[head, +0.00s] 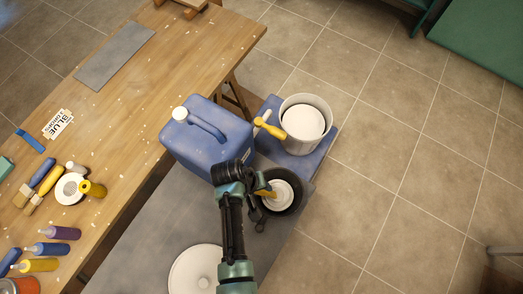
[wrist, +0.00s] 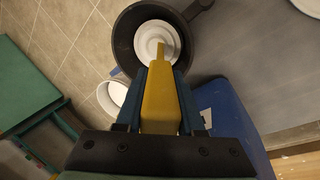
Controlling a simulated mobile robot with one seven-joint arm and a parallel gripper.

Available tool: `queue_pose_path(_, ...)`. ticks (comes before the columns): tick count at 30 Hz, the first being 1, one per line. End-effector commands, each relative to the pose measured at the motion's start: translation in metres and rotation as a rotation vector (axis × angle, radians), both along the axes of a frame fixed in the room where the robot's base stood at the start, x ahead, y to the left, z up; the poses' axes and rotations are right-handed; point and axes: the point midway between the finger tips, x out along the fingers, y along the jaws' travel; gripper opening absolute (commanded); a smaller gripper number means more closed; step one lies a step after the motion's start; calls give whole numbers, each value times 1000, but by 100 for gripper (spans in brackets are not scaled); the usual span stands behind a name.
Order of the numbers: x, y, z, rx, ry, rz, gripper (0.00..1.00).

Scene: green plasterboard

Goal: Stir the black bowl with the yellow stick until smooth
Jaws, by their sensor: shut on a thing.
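The black bowl (head: 297,200) stands at the end of the grey surface in the head view and holds a round white content (head: 284,189). It also shows at the top of the wrist view (wrist: 124,45), with ringed white content (wrist: 146,32) inside. My gripper (head: 262,190) is at the bowl's left side. In the wrist view my gripper (wrist: 165,80) is shut on the yellow stick (wrist: 158,92). The stick's narrow tip points into the bowl over the white content. I cannot tell how deep it reaches. My arm hides part of the bowl's left side in the head view.
A blue canister (head: 190,140) stands close behind my gripper. A white bucket (head: 322,109) with a yellow-handled tool (head: 270,129) is beyond the bowl. A white round lid (head: 190,272) lies near my arm. The wooden table (head: 130,120) at left holds bottles and brushes.

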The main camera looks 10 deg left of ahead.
Motion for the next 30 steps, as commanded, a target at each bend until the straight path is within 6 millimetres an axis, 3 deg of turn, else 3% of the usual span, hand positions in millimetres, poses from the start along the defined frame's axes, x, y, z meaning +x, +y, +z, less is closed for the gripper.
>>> queue_pose_path(30, -10, 21, 76, 1, -2, 1, 0)
